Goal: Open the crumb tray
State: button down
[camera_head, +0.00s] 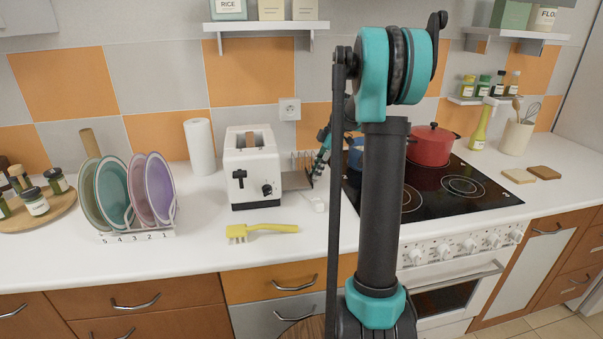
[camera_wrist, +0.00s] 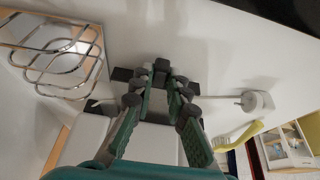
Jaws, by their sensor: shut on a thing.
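The white toaster (camera_head: 253,168) stands on the counter with its lever and dark knob facing front; a brown slice shows in its top. Its white body (camera_wrist: 88,135) shows at the lower left of the wrist view. My gripper (camera_wrist: 160,76) is beside the toaster's right side, low near the counter, its teal fingers closed in around the crumb tray. The tray's gripped edge is mostly hidden by the dark fingertips; I cannot tell how far out it stands. In the head view my gripper (camera_head: 317,165) is small and partly behind my arm.
A wire rack (camera_wrist: 62,52) stands close by the gripper. A white plug with a cord (camera_wrist: 258,101) lies on the counter. A yellow brush (camera_head: 262,231) lies in front of the toaster. A plate rack (camera_head: 140,228) stands left, the black stove (camera_head: 455,205) right.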

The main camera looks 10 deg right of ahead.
jog(key=shift+d, duration=0.45)
jog(key=c, duration=1.5)
grip_release()
jog(key=v, duration=1.2)
jog(key=shift+s, duration=0.1)
